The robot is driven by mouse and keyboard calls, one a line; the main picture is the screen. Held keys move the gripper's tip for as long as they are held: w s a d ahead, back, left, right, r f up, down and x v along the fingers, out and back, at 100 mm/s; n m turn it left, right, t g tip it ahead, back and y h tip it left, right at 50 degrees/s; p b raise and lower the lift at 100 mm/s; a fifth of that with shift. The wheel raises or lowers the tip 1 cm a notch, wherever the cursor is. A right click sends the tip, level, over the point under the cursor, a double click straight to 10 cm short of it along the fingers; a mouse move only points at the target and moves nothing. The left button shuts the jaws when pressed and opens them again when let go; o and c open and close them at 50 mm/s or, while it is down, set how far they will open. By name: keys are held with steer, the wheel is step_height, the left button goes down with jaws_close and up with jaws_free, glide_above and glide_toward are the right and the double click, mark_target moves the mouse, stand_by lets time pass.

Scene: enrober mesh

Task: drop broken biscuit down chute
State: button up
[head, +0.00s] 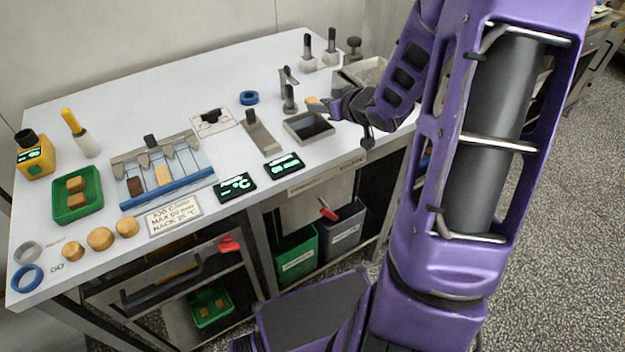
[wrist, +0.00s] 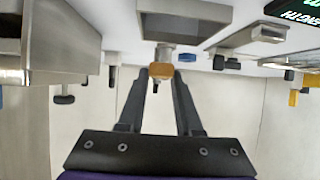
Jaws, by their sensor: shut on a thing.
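The broken biscuit (head: 312,101) is a small tan piece between the fingertips of my gripper (head: 322,105). In the wrist view the biscuit (wrist: 161,71) shows as a brown-orange block at the tips of my gripper (wrist: 161,76), which is shut on it. A square grey-rimmed dark opening (head: 319,139) near the table's front edge looks like the chute. The biscuit is held up just behind this opening in the head view, apart from it. In the wrist view the rim (wrist: 185,8) is at the top, beyond the fingertips. The inside of the opening is dark.
A metal bin (head: 352,72) is partly hidden behind my arm. A short post (head: 289,98) and blue ring (head: 249,98) stand close by. Left are a metal ramp (head: 262,138), small displays (head: 284,162), a biscuit rack (head: 190,190) and a green tray (head: 91,209). Bins stand under the table.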

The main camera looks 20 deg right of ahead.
mark_target(323, 120)
step_height(323, 120, down, 5)
steer(key=b, duration=0.4)
steer(key=shift+r, duration=0.1)
steer(key=o, duration=1.1)
steer(key=shift+c, duration=0.2)
steer(key=shift+d, duration=0.15)
steer(key=shift+r, duration=0.1)
